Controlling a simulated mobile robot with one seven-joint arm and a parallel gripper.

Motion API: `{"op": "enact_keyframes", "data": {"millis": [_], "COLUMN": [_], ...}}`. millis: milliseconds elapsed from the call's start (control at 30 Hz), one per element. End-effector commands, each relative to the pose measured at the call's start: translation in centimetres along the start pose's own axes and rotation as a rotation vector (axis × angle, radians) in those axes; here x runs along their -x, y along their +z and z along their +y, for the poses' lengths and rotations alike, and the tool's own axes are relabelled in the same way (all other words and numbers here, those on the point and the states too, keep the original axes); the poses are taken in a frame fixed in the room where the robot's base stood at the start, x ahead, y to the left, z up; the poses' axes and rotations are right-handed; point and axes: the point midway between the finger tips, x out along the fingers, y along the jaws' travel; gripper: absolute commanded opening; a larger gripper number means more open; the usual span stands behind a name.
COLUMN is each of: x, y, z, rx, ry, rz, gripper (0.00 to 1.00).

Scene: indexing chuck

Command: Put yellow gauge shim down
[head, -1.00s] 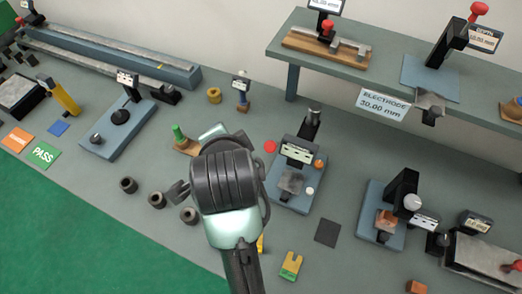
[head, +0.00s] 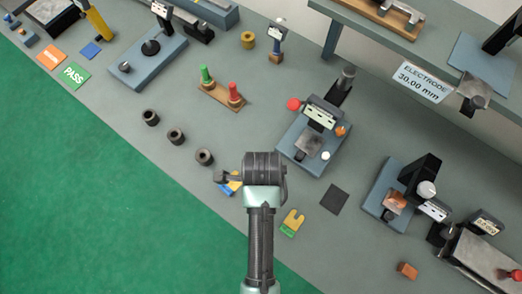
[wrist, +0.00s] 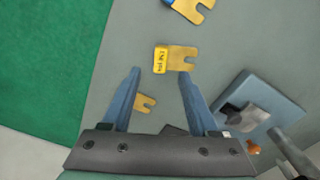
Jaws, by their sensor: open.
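My gripper (wrist: 158,72) is open, with its two blue-grey fingers apart and nothing seen clamped between them. The gauge shim with the yellow label (wrist: 175,58) shows at the fingertips in the wrist view, its forked gold end pointing right. Whether a finger touches it I cannot tell. A blue-labelled shim (wrist: 190,8) is cut off at the top edge. Another gold fork (wrist: 145,103) shows between the fingers, its label not visible. In the head view my gripper partly hides the yellow and blue shims, and the green-labelled shim (head: 292,222) lies to the right.
Several dark rings (head: 176,136) lie along the bench to the left. A gauge stand on a blue base (head: 310,148) stands up and right of my gripper. A dark square pad (head: 335,199) lies to the right. The bench edge and green floor (head: 100,200) are at lower left.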

Motion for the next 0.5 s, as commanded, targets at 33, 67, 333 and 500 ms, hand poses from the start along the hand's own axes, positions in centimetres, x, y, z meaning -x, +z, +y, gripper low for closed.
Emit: {"op": "enact_keyframes", "data": {"millis": [33, 67, 333, 500], "x": [-0.2, -0.4, -3.9, -5.1], "y": [0.0, 0.1, 0.4, 0.4], "z": [0.0, 0.0, 0.1, 0.0], "rx": [0.000, 0.000, 0.001, 0.001], "ry": [0.001, 0.001, 0.002, -0.001], "rz": [0.000, 0.000, 0.001, 0.000], "gripper": [0.60, 0.60, 0.60, 0.60]}}
